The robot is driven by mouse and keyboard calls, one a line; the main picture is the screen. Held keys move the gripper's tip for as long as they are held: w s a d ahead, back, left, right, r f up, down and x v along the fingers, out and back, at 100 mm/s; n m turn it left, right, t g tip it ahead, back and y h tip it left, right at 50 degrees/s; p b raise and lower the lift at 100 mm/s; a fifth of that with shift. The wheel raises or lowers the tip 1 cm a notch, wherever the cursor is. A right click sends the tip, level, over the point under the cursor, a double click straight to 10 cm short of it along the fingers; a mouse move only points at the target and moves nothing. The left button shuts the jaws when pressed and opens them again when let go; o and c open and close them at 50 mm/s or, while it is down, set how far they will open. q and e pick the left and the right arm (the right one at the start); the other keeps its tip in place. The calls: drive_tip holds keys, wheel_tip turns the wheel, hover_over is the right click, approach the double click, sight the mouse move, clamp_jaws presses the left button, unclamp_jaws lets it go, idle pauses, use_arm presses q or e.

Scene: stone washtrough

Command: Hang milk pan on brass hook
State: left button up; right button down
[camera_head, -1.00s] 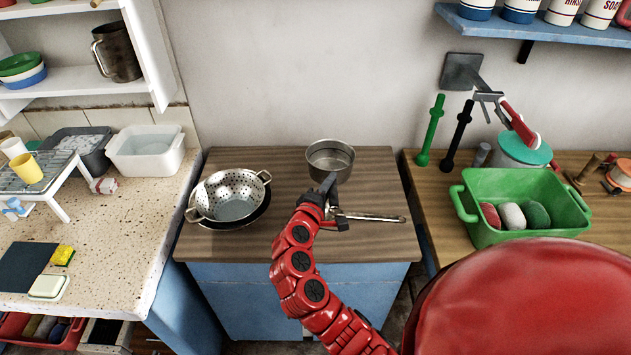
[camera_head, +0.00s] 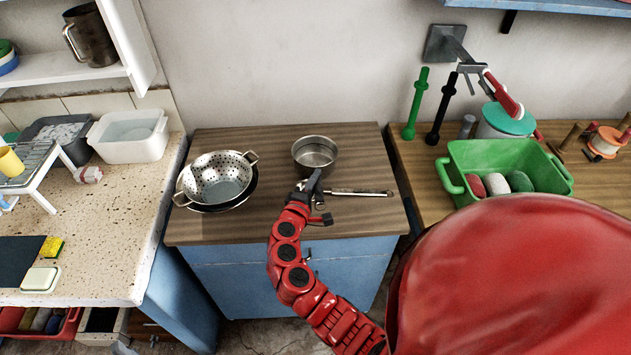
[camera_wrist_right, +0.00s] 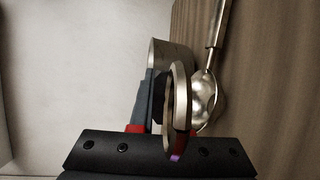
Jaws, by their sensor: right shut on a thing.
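The milk pan (camera_head: 315,153) is a small steel pot over the back half of the brown worktop, with its opening up. My right gripper (camera_head: 308,188) is at its near side, shut on the pan's handle, which is mostly hidden by the fingers. In the right wrist view the pan's side (camera_wrist_right: 168,57) shows just beyond the fingers, with a metal loop in front of it. I cannot tell if the pan touches the wood. No brass hook can be made out. My left gripper is out of view.
A ladle-like tool (camera_head: 358,193) lies right of the gripper; its round bowl shows close by in the right wrist view (camera_wrist_right: 205,100). A steel colander (camera_head: 217,175) stands left. A green tub (camera_head: 470,159) and a wall-mounted device (camera_head: 443,43) are at the right.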

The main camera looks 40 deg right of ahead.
drive_tip(key=shift+f, duration=0.65)
drive_tip(key=shift+f, duration=0.25)
drive_tip(key=c, duration=0.9)
unclamp_jaws()
drive_tip(key=shift+r, duration=0.1)
drive_tip(key=shift+a, duration=0.15)
drive_tip(key=b+v, duration=0.3)
drive_tip(key=v, duration=1.4)
drive_tip(key=shift+s+b, duration=0.1)
drive_tip(key=shift+b, duration=0.25)
